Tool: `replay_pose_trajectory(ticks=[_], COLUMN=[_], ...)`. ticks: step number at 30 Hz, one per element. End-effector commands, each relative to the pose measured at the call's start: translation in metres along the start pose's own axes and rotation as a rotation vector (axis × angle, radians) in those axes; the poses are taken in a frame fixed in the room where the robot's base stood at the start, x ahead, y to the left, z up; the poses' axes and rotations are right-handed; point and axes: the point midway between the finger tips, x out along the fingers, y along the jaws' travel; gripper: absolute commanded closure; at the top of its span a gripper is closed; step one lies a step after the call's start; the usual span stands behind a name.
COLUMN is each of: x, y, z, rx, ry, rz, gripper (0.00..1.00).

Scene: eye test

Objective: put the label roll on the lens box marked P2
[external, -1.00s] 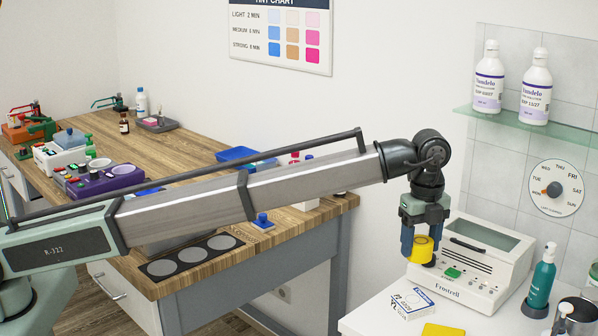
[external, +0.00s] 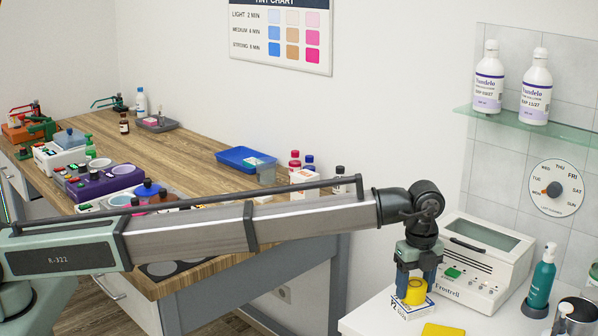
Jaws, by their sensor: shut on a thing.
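The yellow label roll (external: 414,291) is between the fingers of my gripper (external: 416,287), which is shut on it and points down. The white lens box with blue edges (external: 410,311) lies on the white counter at the right, directly below the roll. The roll's lower edge overlaps the box's top in the picture; I cannot tell whether it rests on it or hangs just above. The roll and fingers hide part of the box's top, and its marking is too small and covered to read surely.
A white Frostrell machine (external: 484,266) stands right behind my gripper. A teal pump bottle (external: 541,278) and a metal cup (external: 577,316) are further right. A yellow flat piece (external: 442,331) lies at the counter's front. The wooden bench (external: 180,150) holds several bottles and devices.

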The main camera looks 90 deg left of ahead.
Motion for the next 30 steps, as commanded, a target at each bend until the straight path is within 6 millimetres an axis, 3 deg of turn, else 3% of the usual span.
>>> replay_pose_trajectory(ticks=[11, 12, 18, 30], x=[0.0027, 0.0026, 0.0024, -0.0041], y=[-0.0001, -0.0001, -0.0001, -0.0005], z=[0.0, 0.0, -0.0001, -0.0001], rx=[0.0, 0.0, 0.0, 0.0], ry=[0.0, 0.0, 0.0, 0.0], rz=[0.0, 0.0, 0.0, -0.001], gripper=[0.73, 0.39, 0.2, 0.16])
